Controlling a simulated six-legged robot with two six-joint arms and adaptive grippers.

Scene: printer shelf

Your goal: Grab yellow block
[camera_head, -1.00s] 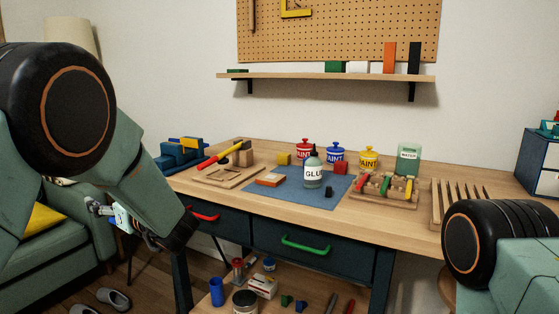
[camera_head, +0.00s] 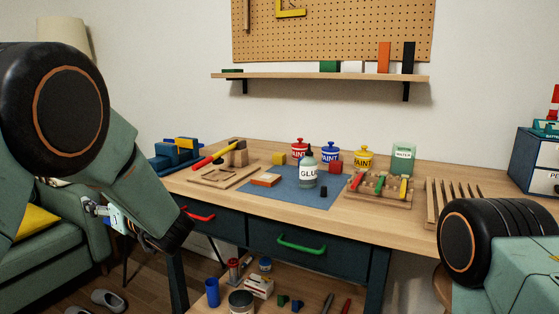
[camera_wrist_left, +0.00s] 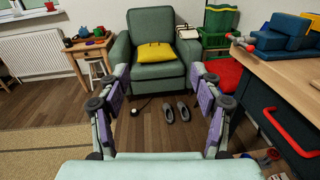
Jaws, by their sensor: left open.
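A small yellow block (camera_head: 279,158) stands on the wooden workbench (camera_head: 395,228), at the back edge of the blue mat (camera_head: 313,203). A wooden block with tools lies to its left and a red paint can to its right. My left gripper (camera_wrist_left: 157,78) is open and empty in the left wrist view, facing the green armchair. In the head view only a small part of it (camera_head: 97,209) shows beside my left arm, well left of the bench and far from the yellow block. My right gripper is out of view.
A glue bottle (camera_head: 308,170), a red block (camera_head: 336,167), blue (camera_head: 330,152) and yellow (camera_head: 363,158) paint cans stand near the mat. A blue vise (camera_head: 177,153) sits at the bench's left end. The armchair (camera_wrist_left: 156,45) and slippers (camera_wrist_left: 176,111) are on the floor.

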